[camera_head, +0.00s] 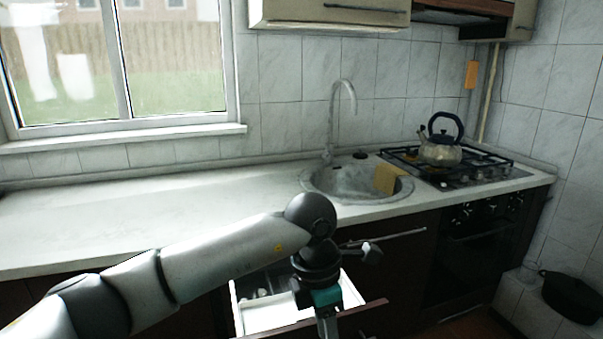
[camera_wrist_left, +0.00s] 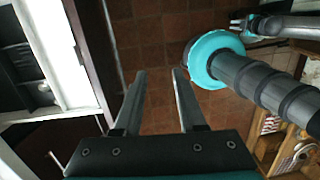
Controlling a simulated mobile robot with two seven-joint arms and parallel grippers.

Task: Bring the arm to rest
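My left arm comes in from the left in the head view and bends down at the wrist. My left gripper (camera_head: 328,325) points down in front of the open drawer, and the frame's bottom edge cuts it off. In the left wrist view its two fingers (camera_wrist_left: 158,75) stand apart with nothing between them, over the brown tiled floor. What looks like my right gripper (camera_wrist_left: 240,23) shows small at the top right of that view; its finger state is unclear.
An open white drawer (camera_head: 252,318) juts out beneath the counter (camera_head: 130,215), close to my gripper. A kettle (camera_head: 440,145) stands on the gas hob (camera_head: 495,172). A sponge (camera_head: 386,179) is at the sink (camera_head: 335,183). A dark pot (camera_head: 573,297) sits at the lower right.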

